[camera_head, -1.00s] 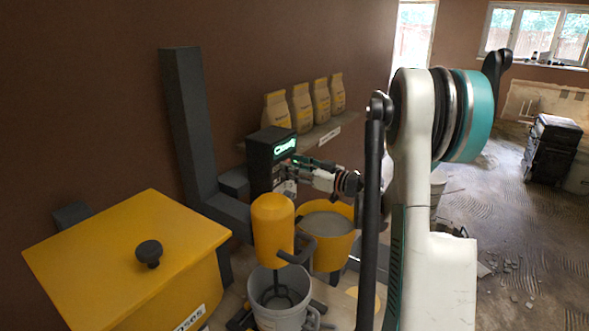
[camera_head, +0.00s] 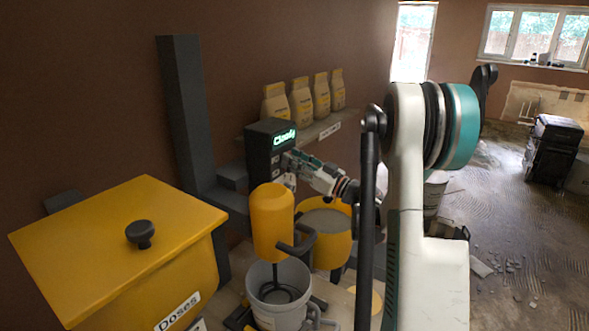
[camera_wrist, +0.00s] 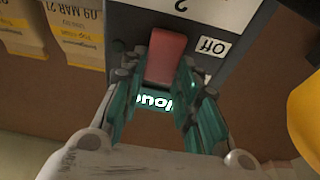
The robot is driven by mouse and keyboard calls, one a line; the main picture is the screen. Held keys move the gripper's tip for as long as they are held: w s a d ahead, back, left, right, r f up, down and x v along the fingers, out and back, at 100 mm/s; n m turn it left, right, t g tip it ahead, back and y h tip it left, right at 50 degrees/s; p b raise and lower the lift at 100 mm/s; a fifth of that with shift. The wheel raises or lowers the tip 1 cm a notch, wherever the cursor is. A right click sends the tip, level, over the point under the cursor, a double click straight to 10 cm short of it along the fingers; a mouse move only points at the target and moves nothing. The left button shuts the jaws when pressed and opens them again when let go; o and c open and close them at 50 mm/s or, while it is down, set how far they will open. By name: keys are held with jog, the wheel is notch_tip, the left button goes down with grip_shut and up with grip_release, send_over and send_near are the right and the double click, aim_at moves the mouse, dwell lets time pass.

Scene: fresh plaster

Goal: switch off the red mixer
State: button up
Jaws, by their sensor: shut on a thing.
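A yellow mixer (camera_head: 272,222) stands over a grey-white bucket (camera_head: 279,290); no red mixer body shows. Behind it is a dark control box (camera_head: 258,150) with a lit green display (camera_head: 284,138). My gripper (camera_wrist: 158,74) is shut on the red knob, with a teal-padded finger on each side. In the head view my gripper (camera_head: 291,160) is against the box front; the knob is hidden there.
A yellow tub (camera_head: 333,222) of grey mix stands close below my wrist. A shelf (camera_head: 318,131) with several paper bags (camera_head: 301,101) is on the wall behind. A yellow lidded bin (camera_head: 120,235) labelled Doses is front left.

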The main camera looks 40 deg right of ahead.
jog(key=shift+f+t+b, duration=0.2)
jog(key=shift+t+b, duration=0.2)
jog(key=shift+t, duration=0.1)
jog(key=o, duration=1.1)
jog(key=shift+c, duration=0.2)
jog(key=shift+s, duration=0.1)
jog(key=v, duration=1.1)
jog(key=shift+s+d+f, duration=0.2)
jog(key=shift+s+d, duration=0.05)
jog(key=shift+s, duration=0.05)
